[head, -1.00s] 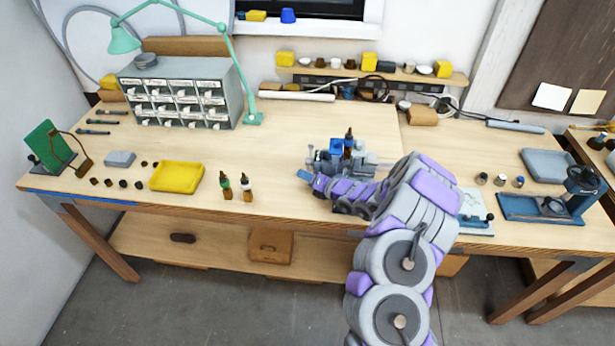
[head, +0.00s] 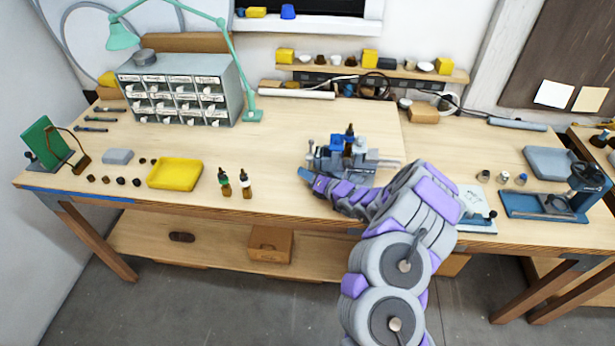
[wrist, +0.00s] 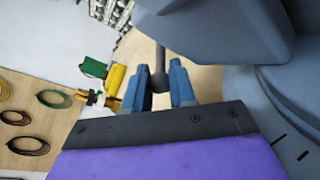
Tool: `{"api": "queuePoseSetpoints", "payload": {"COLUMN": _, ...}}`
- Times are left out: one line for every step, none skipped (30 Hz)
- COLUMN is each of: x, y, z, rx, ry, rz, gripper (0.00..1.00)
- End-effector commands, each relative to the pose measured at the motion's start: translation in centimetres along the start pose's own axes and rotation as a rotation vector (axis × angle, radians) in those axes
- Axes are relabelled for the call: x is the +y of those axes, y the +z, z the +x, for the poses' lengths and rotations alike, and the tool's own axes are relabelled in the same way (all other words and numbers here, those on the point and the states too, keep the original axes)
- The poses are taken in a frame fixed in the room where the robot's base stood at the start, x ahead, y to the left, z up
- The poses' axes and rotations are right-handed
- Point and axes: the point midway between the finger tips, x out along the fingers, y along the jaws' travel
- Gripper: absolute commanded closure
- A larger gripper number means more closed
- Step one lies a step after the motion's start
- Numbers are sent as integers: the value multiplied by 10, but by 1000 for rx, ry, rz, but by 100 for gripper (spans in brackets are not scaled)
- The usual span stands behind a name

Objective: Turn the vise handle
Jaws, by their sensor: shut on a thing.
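The blue-grey vise (head: 345,160) stands near the front edge of the bench, right of its middle, in the head view. My gripper (head: 306,175) is at the vise's left front side. In the wrist view, the two blue fingers of my gripper (wrist: 165,88) are closed around a thin grey bar, the vise handle (wrist: 160,62). The handle's upper end shows beyond the fingertips. A large blue-grey body, seemingly the vise (wrist: 215,30), fills the upper right there. My arm hides the front of the vise in the head view.
A yellow tray (head: 174,174) and two small bottles (head: 235,184) stand to the left. A drawer cabinet (head: 178,88) and green lamp (head: 123,38) are behind. A blue stand (head: 560,200) is at the right. The bench is clear between the bottles and the vise.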

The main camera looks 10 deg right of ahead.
Motion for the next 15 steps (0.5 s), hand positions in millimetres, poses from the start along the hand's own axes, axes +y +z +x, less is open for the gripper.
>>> {"api": "queuePoseSetpoints", "payload": {"x": -1, "y": 0, "z": 0, "rx": -2, "ry": -1, "rz": -1, "gripper": 100}}
{"api": "queuePoseSetpoints", "payload": {"x": -1, "y": 1, "z": 0, "rx": -2, "ry": -1, "rz": -1, "gripper": 100}}
{"api": "queuePoseSetpoints", "payload": {"x": 0, "y": 1, "z": 0, "rx": -2, "ry": -1, "rz": -1, "gripper": 100}}
{"api": "queuePoseSetpoints", "payload": {"x": 0, "y": 1, "z": 0, "rx": -1, "ry": -2, "rz": -1, "gripper": 100}}
{"api": "queuePoseSetpoints", "payload": {"x": 0, "y": 1, "z": 0, "rx": -1, "ry": -1, "rz": -1, "gripper": 100}}
{"api": "queuePoseSetpoints", "payload": {"x": 0, "y": 1, "z": 0, "rx": -1, "ry": -2, "rz": -1, "gripper": 100}}
{"api": "queuePoseSetpoints", "payload": {"x": 0, "y": 1, "z": 0, "rx": -1, "ry": -1, "rz": 0, "gripper": 100}}
{"api": "queuePoseSetpoints", "payload": {"x": 0, "y": 1, "z": 0, "rx": -1, "ry": -1, "rz": 0, "gripper": 74}}
{"api": "queuePoseSetpoints", "payload": {"x": 0, "y": 0, "z": 0, "rx": -1, "ry": -1, "rz": 0, "gripper": 70}}
{"api": "queuePoseSetpoints", "payload": {"x": 0, "y": 0, "z": 0, "rx": -1, "ry": -1, "rz": 0, "gripper": 68}}
{"api": "queuePoseSetpoints", "payload": {"x": 0, "y": 0, "z": 0, "rx": 0, "ry": -1, "rz": 0, "gripper": 65}}
{"api": "queuePoseSetpoints", "payload": {"x": 0, "y": 0, "z": 0, "rx": 0, "ry": -1, "rz": 0, "gripper": 61}}
{"api": "queuePoseSetpoints", "payload": {"x": 0, "y": 0, "z": 0, "rx": 0, "ry": -1, "rz": 0, "gripper": 58}}
{"api": "queuePoseSetpoints", "payload": {"x": 0, "y": 0, "z": 0, "rx": 0, "ry": -1, "rz": 0, "gripper": 55}}
{"api": "queuePoseSetpoints", "payload": {"x": 0, "y": 0, "z": 0, "rx": 0, "ry": -1, "rz": 0, "gripper": 51}}
